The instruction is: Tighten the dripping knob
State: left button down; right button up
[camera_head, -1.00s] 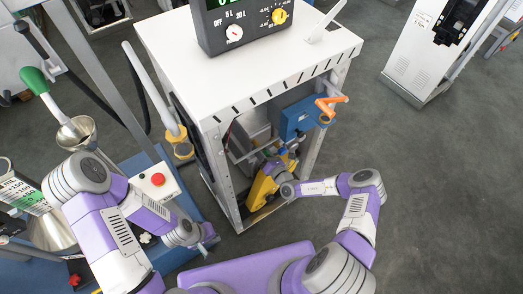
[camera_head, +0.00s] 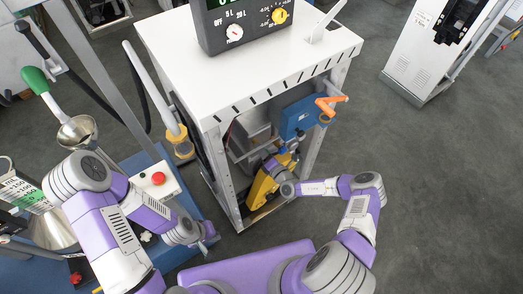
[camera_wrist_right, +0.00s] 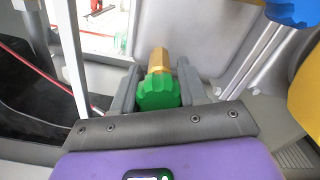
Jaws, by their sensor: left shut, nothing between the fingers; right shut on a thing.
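The green knob (camera_wrist_right: 158,93), on a brass fitting (camera_wrist_right: 159,60), sits between the fingers of my right gripper (camera_wrist_right: 156,88) in the right wrist view. The fingers are shut on it. In the head view my right gripper (camera_head: 273,164) reaches into the open front of the white cabinet (camera_head: 255,68), near a yellow part (camera_head: 262,190). The green knob is hidden there, and no drip can be made out. My left gripper (camera_head: 207,238) is shut and empty, low in front of the cabinet's left side.
A blue box (camera_head: 301,118) with an orange handle (camera_head: 330,103) hangs at the cabinet opening, above my right gripper. A blue knob (camera_wrist_right: 293,10) is at the upper right in the wrist view. A red button box (camera_head: 158,179) stands left.

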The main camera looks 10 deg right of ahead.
jog(key=shift+s+a+f, duration=0.2)
jog(key=shift+f, duration=0.05)
jog(key=o, duration=0.7)
jog(key=shift+o, duration=1.7)
jog(key=shift+w+r, duration=0.1)
jog(key=shift+r, duration=0.05)
jog(key=shift+d, duration=0.1)
jog(key=p+v, duration=0.1)
jog(key=v, duration=0.6)
jog(key=shift+s, duration=0.25)
